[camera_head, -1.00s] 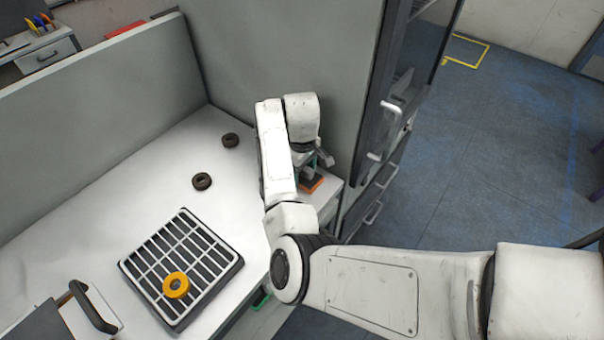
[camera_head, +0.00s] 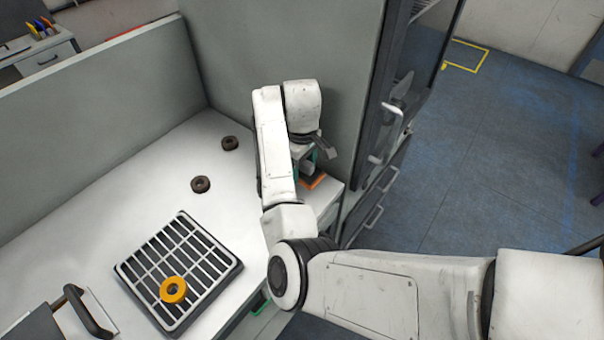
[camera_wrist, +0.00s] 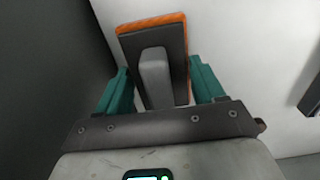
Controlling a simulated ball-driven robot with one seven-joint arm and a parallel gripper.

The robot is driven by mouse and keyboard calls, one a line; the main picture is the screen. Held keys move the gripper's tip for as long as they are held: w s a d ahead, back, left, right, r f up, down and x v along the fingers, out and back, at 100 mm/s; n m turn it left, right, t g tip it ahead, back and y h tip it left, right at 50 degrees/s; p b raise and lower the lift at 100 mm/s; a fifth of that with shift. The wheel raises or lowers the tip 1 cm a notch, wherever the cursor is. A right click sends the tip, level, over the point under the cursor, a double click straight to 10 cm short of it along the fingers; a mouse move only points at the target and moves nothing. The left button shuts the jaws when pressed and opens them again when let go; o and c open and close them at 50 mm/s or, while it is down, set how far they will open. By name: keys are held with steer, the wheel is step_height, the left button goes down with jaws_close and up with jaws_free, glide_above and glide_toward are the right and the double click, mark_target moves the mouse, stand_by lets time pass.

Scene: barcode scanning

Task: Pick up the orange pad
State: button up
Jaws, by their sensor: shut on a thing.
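The orange pad (camera_wrist: 150,24) shows in the wrist view as an orange rim under a dark layer with a raised grey block on top. My gripper (camera_wrist: 160,78) has its two teal fingers on either side of it, shut on the pad. In the head view the pad (camera_head: 314,183) is a small orange strip below my gripper (camera_head: 306,165), near the right end of the white table. My wrist and the fingers partly cover it there. I cannot tell whether the pad is clear of the tabletop.
A grey partition (camera_head: 285,50) stands close behind my gripper, and a dark cabinet (camera_head: 385,150) with handles stands to the right. Two dark rings (camera_head: 200,184) lie on the table to the left. The left table middle is clear.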

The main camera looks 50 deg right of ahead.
steer(key=s+a+r+p, duration=0.3)
steer(key=s+a+r, duration=0.4)
steer(key=a+r, duration=0.2)
steer(key=shift+s+a+r, duration=0.15)
steer(key=shift+s+a, duration=0.25)
steer(key=shift+a, duration=0.75)
